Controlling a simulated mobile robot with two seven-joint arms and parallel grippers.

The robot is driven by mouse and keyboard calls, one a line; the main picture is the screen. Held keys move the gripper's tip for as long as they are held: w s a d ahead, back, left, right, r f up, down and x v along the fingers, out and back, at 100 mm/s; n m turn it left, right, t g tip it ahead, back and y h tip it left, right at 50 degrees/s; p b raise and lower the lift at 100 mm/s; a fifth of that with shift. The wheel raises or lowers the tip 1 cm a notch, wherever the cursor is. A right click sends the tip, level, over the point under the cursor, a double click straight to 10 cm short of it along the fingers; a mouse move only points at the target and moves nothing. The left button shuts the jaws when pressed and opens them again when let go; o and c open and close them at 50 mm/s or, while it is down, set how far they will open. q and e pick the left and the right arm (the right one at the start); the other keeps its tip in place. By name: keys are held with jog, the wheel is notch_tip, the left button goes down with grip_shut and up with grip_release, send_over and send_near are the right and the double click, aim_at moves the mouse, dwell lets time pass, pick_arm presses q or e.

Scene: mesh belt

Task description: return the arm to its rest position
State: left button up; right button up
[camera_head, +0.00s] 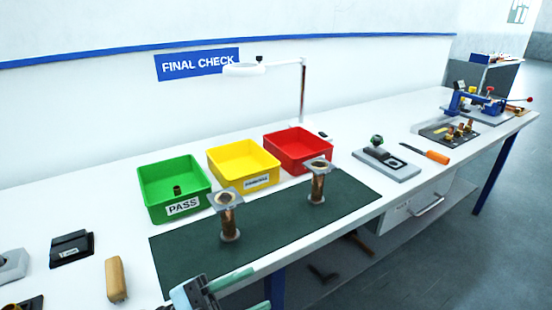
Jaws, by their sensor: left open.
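My left gripper (246,290) shows at the bottom edge of the head view, in front of the dark green mat (275,235) near the bench's front edge. Its two pale green fingers are apart, with nothing seen between them. The rest of that arm is mostly cut off by the frame. My right gripper is not in view.
Two copper-coloured posts with square grey tops, one left (229,218) and one right (318,183), stand on the mat. Behind are a green bin (150,205) holding a small part, a yellow bin (225,172) and a red bin (285,158).

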pick_arm(q)
jog(key=s+a+f+n+t+y+p, duration=0.1)
jog(key=a+f+n+t+y, duration=0.4)
jog(key=f+n+y, duration=0.4)
jog(key=s+a+f+n+t+y+p, duration=0.1)
jog(key=s+a+f+n+t+y, duration=0.1)
jog(key=a+f+n+t+y, duration=0.6)
jog(key=s+a+f+n+g+y, duration=0.1)
jog(key=s+f+n+g, duration=0.2)
jog(key=s+f, duration=0.5)
jog(key=s+a+f+n+g+y+p, duration=0.1)
jog(key=s+f+n+g+y, duration=0.1)
jog(key=s+f+g, duration=0.4)
jog(key=s+f, duration=0.1)
jog(key=s, duration=0.3)
jog(key=shift+s+a+f+n, duration=0.2)
jog(key=shift+a+f+n, duration=0.05)
jog(key=shift+f+n, duration=0.15)
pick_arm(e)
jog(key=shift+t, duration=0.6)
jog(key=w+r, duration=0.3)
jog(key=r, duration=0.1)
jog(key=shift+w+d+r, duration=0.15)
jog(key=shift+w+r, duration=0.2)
